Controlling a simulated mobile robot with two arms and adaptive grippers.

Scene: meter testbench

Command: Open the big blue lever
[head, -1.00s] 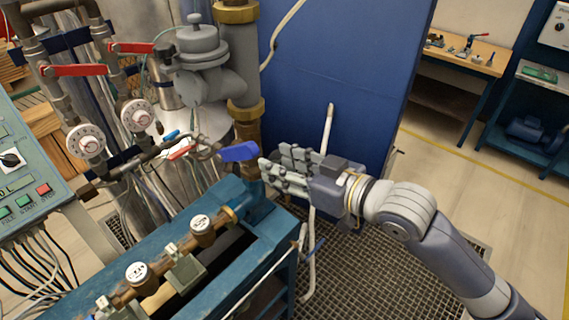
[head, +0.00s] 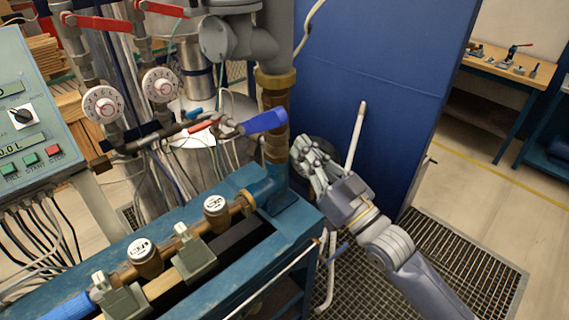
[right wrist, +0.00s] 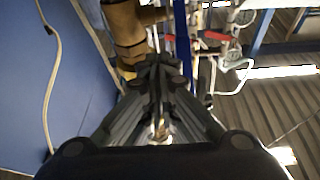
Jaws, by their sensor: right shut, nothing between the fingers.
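In the right wrist view a narrow blue strip (right wrist: 181,40), which may be the lever, shows just beyond the fingers. My right gripper (head: 304,150) is shut and empty. It is just below and to the right of the lever, close to the brass pipe, with a visible gap to the lever in the head view. It also fills the lower middle of the right wrist view (right wrist: 160,75). My left gripper is not in view.
The blue bench (head: 235,185) carries a brass pipe with several meters. Red levers (head: 103,23) and dial gauges (head: 103,104) stand at the upper left, beside a control panel (head: 35,130). A blue wall (head: 395,60) stands behind. A floor grate (head: 470,265) lies at the right.

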